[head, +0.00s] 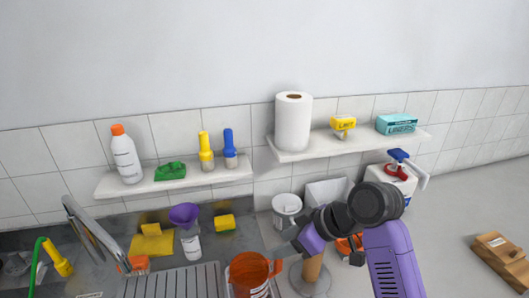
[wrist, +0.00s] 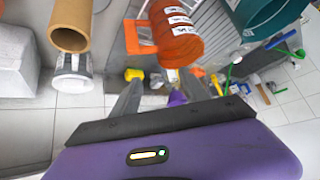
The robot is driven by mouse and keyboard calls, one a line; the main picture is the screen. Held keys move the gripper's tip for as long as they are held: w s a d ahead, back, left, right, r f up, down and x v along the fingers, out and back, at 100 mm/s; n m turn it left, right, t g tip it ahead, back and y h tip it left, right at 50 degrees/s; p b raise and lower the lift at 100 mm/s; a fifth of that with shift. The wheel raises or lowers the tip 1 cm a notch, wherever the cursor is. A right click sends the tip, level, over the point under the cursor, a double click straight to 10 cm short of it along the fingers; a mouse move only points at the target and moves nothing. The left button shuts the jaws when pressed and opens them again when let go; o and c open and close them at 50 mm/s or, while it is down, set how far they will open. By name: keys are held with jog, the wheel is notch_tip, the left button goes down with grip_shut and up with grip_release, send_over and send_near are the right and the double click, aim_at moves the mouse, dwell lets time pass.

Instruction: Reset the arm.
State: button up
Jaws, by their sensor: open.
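My arm, purple with black joints (head: 375,203), reaches in from the lower right of the head view. My gripper (head: 303,242) is partly hidden there, above the counter and to the upper right of an orange measuring jug (head: 247,272). In the wrist view my gripper (wrist: 160,92) shows two dark fingers spread apart, with nothing held between them. The same jug shows beyond the fingers in the wrist view (wrist: 178,38), apart from them.
A brown tube (head: 312,268) on a round base stands close beside my gripper, with a white cup (head: 286,205) behind. The faucet (head: 88,230) is at left. Shelves hold a white bottle (head: 126,158) and a paper roll (head: 293,122). Counter at right (head: 450,220) is mostly clear.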

jog(key=w+r+m+t, duration=0.3)
jog(key=w+r+t, duration=0.2)
jog(key=w+r, duration=0.15)
jog(key=s+d+f+m+t+h+b, duration=0.1)
jog(key=s+d+f+m+t+h, duration=0.1)
jog(key=s+d+f+m+t, duration=0.3)
jog(key=s+d+f+m+t+h+b, duration=0.1)
jog(key=s+d+m+h, duration=0.1)
jog(key=s+d, duration=0.35)
jog(key=s+d+f+m+t+h+b, duration=0.1)
jog(key=s+d+f+m+t+h, duration=0.2)
jog(key=s, duration=0.5)
jog(key=s+d+f+g+b, duration=0.1)
jog(key=s+f+b, duration=0.1)
jog(key=s, duration=1.2)
jog(key=s+d+f+n+g+b, duration=0.1)
jog(key=s+f, duration=0.4)
jog(key=s, duration=1)
jog(key=shift+s+d+f+g+b, duration=0.3)
jog(key=shift+d+b, duration=0.4)
jog(key=shift+b, duration=0.05)
